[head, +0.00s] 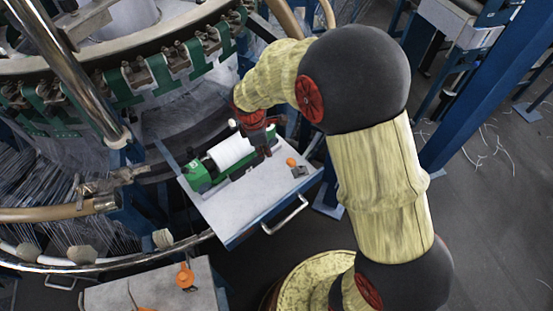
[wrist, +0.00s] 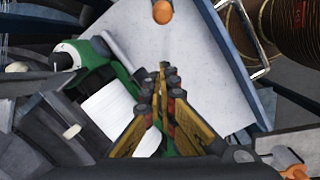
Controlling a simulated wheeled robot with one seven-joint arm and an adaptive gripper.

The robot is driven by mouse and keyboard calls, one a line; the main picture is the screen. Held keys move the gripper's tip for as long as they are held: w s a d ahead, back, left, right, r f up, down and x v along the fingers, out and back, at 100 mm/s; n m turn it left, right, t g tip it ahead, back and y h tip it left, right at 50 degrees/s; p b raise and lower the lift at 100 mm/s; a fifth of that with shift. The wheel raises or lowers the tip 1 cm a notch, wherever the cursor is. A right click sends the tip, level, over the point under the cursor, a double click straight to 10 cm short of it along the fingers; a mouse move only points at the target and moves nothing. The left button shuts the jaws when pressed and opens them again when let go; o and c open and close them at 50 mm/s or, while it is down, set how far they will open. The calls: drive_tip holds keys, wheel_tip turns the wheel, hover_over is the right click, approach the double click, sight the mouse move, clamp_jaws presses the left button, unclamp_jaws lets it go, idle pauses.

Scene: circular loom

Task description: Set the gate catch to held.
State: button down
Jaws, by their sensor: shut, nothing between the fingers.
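An orange knob (head: 291,162) stands beside a small grey fitting (head: 299,172) on the pale tray at the loom's side. I cannot tell for sure that this is the gate catch, or how it is set. An orange knob also shows at the top of the wrist view (wrist: 162,11). My gripper (wrist: 163,72) is shut and empty over the tray, its tips pointing towards that knob and apart from it in the picture.
A green shuttle (head: 199,178) with a white spool (head: 232,152) lies on the tray (head: 225,212), close beside my gripper. The tray has a metal handle (head: 287,217) in front. A second tray with an orange knob (head: 185,277) is at lower left. The loom ring stands behind.

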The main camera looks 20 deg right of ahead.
sight(295, 165)
drive_tip(key=f+b, duration=0.1)
drive_tip(key=f, duration=0.2)
drive_tip(key=d+f+b, duration=0.1)
drive_tip(key=f, duration=0.2)
drive_tip(key=f+b, duration=0.2)
drive_tip(key=f, duration=0.2)
drive_tip(key=shift+w+d, duration=0.25)
drive_tip(key=shift+d, duration=0.05)
drive_tip(key=d, duration=0.1)
drive_tip(key=d+r, duration=0.1)
drive_tip(key=b, duration=0.1)
drive_tip(key=shift+s+d+r, duration=0.3)
drive_tip(key=shift+s+d, duration=0.05)
drive_tip(key=shift+d, duration=0.05)
drive_tip(key=shift+d+r, duration=0.3)
drive_tip(key=shift+d+r, duration=0.1)
